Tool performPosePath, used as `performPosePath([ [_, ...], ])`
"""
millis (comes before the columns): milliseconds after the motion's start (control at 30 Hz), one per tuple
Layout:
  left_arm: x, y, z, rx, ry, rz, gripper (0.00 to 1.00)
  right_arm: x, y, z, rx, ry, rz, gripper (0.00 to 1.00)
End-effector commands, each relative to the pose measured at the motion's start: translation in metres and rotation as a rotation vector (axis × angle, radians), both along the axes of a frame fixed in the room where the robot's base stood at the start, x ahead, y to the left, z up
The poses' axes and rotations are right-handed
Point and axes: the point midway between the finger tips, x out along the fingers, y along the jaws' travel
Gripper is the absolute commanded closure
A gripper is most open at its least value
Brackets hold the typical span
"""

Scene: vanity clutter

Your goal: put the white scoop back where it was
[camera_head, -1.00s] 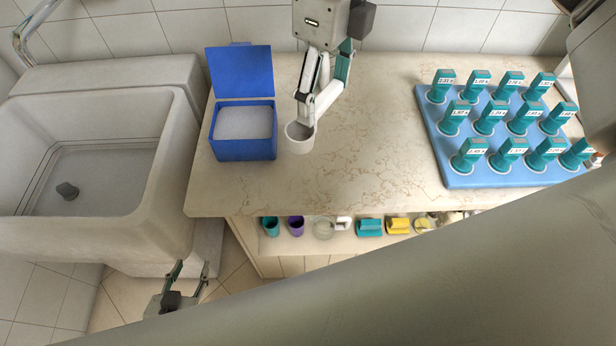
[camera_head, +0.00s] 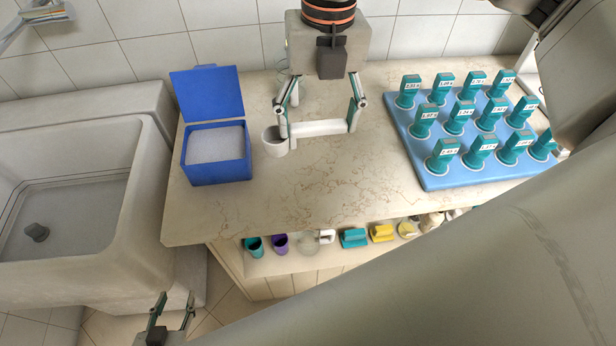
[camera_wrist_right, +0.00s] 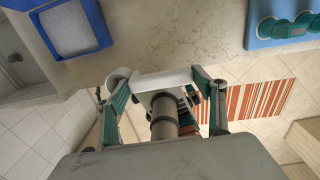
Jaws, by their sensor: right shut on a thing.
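The white scoop has a round cup (camera_head: 275,143) at its left end and a straight handle (camera_head: 322,128) running left to right. My right gripper (camera_head: 319,122) is shut on the scoop lengthwise, with one finger by the cup and the other at the handle's far end. It holds the scoop over the counter, just right of the blue box (camera_head: 216,174). The box's lid is up and white grains fill it. In the right wrist view the scoop (camera_wrist_right: 165,78) lies between both fingers. My left gripper (camera_head: 172,311) is open and empty, low beside the counter's front.
A blue rack (camera_head: 430,176) with several teal labelled handles stands at the right of the counter (camera_head: 310,190). A shelf below holds cups and small teal and yellow items. A sink (camera_head: 70,200) is at left. The middle of the counter is clear.

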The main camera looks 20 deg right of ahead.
Motion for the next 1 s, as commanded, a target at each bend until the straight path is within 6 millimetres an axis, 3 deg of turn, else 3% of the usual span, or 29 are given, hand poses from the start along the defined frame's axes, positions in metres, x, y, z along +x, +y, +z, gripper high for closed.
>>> performPosePath([
  [200, 0.0, 0.0, 0.004, 0.0, -0.001, -0.001, 0.6, -0.001, 0.0, -0.055, -0.001, 0.005, 0.001, 0.66],
  [400, 0.0, 0.0, 0.007, 0.001, 0.0, -0.001, 0.6, -0.001, 0.0, -0.095, 0.0, 0.003, 0.001, 0.66],
  [733, 0.0, 0.0, 0.008, 0.001, 0.001, 0.0, 0.6, -0.001, 0.0, -0.121, 0.001, 0.002, 0.003, 0.66],
  [1000, 0.0, 0.0, 0.01, 0.001, 0.001, 0.0, 0.6, 0.0, 0.0, -0.153, 0.001, 0.0, 0.002, 0.66],
])
